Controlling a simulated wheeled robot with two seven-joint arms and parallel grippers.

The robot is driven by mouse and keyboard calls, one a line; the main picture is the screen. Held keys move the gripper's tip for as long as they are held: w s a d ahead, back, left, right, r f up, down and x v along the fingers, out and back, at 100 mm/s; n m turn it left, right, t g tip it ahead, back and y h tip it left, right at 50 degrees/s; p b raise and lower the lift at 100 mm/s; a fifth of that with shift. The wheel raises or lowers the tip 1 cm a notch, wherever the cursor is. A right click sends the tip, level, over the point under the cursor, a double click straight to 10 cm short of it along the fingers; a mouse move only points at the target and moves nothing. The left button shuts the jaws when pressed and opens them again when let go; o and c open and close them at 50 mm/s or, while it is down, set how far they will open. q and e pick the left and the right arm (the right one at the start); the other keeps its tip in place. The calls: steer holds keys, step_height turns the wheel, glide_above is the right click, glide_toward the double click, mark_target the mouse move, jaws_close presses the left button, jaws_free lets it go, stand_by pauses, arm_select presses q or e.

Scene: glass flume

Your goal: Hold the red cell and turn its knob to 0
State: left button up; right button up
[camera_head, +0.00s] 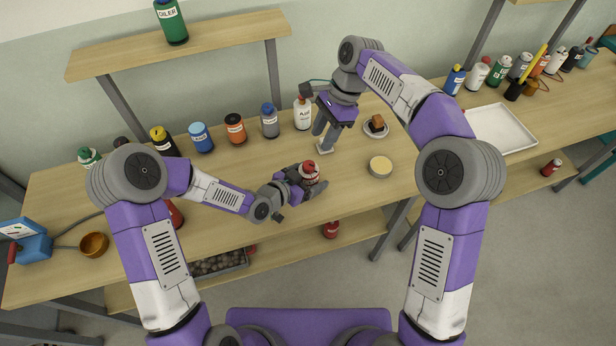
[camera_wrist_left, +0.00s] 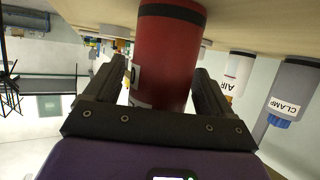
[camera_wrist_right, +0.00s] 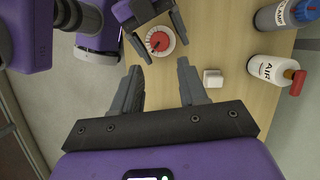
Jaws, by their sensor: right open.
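The red cell (camera_head: 310,168) stands on the wooden bench, with a red knob and a white marked ring on top. The knob (camera_wrist_right: 159,41) shows in the right wrist view; its setting is too small to read. My right gripper (camera_head: 325,137) is open and empty, pointing down above the bench, behind and right of the cell. Its spread fingers (camera_wrist_right: 160,68) show in the right wrist view.
The AIR bottle (camera_head: 303,113) and CLAMP bottle (camera_head: 269,122) stand behind, in a row of several bottles. A small white block (camera_wrist_right: 212,78) lies near my right gripper. A pale round tub (camera_head: 381,166) and a dish with a brown block (camera_head: 376,126) are at right.

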mark_target(309, 165)
arm_select(q)
steer(key=c, duration=0.9)
steer(key=shift+c, duration=0.2)
arm_select(e)
steer(key=shift+o, duration=0.8)
steer(key=a+n+h, duration=0.1)
steer(key=s+a+f+n+t+h, duration=0.1)
steer(key=a+f+n+h, duration=0.1)
steer(key=n, duration=0.1)
steer(key=shift+s+a+f+t, duration=0.15)
steer(key=shift+s+a+t, duration=0.15)
steer(key=shift+s+a, duration=0.1)
steer(key=shift+h, duration=0.3)
steer(key=shift+f, duration=3.45)
